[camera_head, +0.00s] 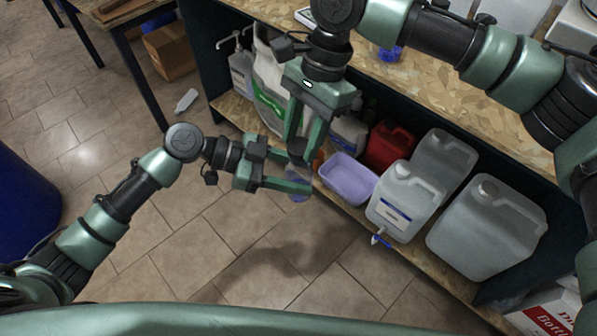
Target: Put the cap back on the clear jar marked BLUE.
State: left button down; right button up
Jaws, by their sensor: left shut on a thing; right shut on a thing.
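My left gripper (299,176) reaches in from the left above the floor, shut on a small clear jar. The jar is mostly hidden by the fingers; a bluish part of it (298,198) shows below them. My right gripper (302,158) points down from above, its fingertips at the top of the jar, right by the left gripper's fingers. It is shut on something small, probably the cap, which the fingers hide. I cannot tell whether that piece touches the jar, and no BLUE marking can be read.
A low shelf holds a lilac tub (348,179), a red canister (390,146) and several translucent jugs (403,199), close to the right of my grippers. A blue item (390,54) lies on the bench top (430,88). A white bottle (186,101) lies on the open tiled floor.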

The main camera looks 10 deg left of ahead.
aim_at(299, 177)
jog(key=shift+s, duration=0.1)
dwell(0.5)
jog(key=shift+f, duration=0.85)
jog(key=shift+f, duration=0.55)
jog(key=m+t+y, duration=0.1)
jog(key=m, duration=0.3)
jog(key=shift+s, duration=0.1)
jog(key=m+t, duration=0.1)
jog(key=m, duration=0.2)
jog(key=shift+d+m, duration=0.1)
jog(key=shift+m, duration=0.3)
jog(key=shift+m+t+y, duration=0.3)
jog(key=shift+m+t, duration=0.1)
jog(key=shift+m, duration=0.6)
